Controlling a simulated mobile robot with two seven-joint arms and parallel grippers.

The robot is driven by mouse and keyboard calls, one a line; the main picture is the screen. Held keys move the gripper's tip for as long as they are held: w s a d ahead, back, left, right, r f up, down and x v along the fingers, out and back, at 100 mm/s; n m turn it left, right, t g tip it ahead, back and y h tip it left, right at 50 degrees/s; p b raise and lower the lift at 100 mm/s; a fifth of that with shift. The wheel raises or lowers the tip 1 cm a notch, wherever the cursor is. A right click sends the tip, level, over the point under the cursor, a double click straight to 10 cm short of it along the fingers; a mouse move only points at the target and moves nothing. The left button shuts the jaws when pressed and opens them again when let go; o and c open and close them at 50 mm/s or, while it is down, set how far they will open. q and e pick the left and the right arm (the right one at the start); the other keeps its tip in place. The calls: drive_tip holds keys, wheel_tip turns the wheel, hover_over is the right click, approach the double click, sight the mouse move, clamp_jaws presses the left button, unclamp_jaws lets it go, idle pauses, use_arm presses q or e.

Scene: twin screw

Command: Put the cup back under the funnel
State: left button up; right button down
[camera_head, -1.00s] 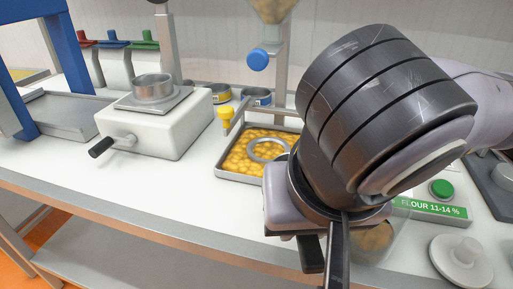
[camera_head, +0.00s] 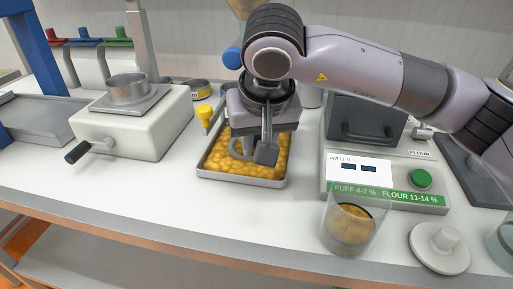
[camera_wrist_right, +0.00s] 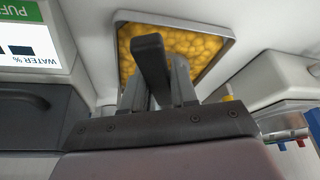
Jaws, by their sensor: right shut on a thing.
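A clear cup (camera_head: 352,232) with yellow grain in it stands upright on the counter, front right of centre, apart from my gripper. Only a small part of the funnel (camera_head: 241,8) shows at the top edge. A shallow metal tray (camera_head: 240,182) of yellow grain lies below it. A grey ring (camera_head: 233,148) sits in the tray, partly hidden by a finger. My right gripper (camera_head: 265,150) points down over this tray, shut, apparently on the ring; its grip is hard to make out. The tray (camera_wrist_right: 225,57) also shows beyond the fingers (camera_wrist_right: 165,75) in the wrist view. My left gripper is out of view.
A moisture meter (camera_head: 385,180) with a green button stands behind the clear cup. A white lid-like disc (camera_head: 440,248) lies to its right. A white device with a crank (camera_head: 130,125) stands left of the tray. Bare counter lies in front of the tray.

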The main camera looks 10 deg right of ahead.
drive_tip(key=shift+w+f, duration=0.1)
drive_tip(key=shift+w, duration=0.3)
drive_tip(key=shift+f, duration=1.8)
drive_tip(key=c, duration=0.9)
unclamp_jaws()
drive_tip(key=shift+r, duration=0.4)
drive_tip(key=v, duration=1.1)
drive_tip(key=shift+s+r, duration=0.2)
drive_tip(key=shift+r, duration=0.05)
